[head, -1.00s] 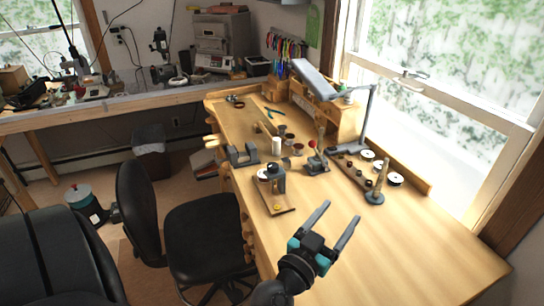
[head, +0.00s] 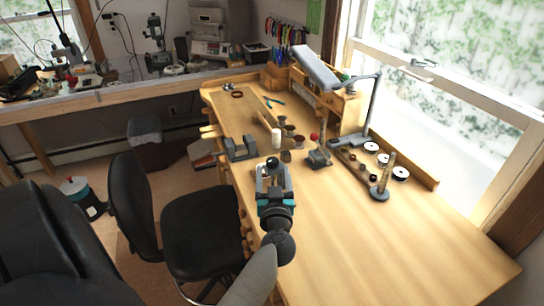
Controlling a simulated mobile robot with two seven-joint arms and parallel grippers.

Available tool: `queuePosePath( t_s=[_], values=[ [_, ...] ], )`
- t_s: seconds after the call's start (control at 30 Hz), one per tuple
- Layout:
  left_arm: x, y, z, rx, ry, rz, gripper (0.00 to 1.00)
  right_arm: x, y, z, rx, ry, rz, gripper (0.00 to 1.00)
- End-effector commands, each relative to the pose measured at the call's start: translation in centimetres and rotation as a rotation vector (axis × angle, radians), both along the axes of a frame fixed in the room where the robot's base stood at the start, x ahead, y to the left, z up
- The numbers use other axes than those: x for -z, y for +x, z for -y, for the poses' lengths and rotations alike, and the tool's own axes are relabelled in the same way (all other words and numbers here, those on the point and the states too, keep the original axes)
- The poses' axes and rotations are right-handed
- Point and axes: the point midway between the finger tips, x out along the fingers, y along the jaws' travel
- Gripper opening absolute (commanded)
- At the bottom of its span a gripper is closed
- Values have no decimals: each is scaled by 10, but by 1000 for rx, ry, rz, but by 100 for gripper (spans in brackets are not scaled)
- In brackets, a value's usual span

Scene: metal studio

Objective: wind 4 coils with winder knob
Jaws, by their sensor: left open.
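The winder (head: 271,164), a small dark grey device, stands near the left front edge of the wooden bench (head: 400,240). My left gripper (head: 274,174) is open over it, its two fingers pointing away toward the back, one on each side of the winder's top in the picture. I cannot tell whether the fingers touch it. The gripper and wrist hide the winder's lower part and its base board. The winder knob cannot be made out for certain, and no coils are visible. My right gripper is not in view.
A grey block fixture (head: 240,149) and a white spool (head: 276,139) stand behind the winder. A red-knobbed lever tool (head: 318,155), a tapered post (head: 384,178), and a lamp (head: 367,108) are to the right. A black chair (head: 200,235) is left; the right front bench is clear.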

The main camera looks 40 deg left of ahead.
Motion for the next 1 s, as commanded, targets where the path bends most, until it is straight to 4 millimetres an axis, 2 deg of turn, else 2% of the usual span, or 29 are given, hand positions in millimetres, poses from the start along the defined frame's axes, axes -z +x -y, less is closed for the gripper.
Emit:
queuePosePath(
  t_s=[0.2,0.4,0.6,0.87,1.0],
  values=[
    [1,32,-30,-1,2,2,71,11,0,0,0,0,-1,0],
    [1,52,-49,0,2,1,71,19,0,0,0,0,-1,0],
    [0,60,-56,1,1,1,71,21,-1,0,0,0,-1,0],
    [0,60,-57,1,0,0,71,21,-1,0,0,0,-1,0],
    [0,60,-57,1,0,0,57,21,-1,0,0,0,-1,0]
  ],
)
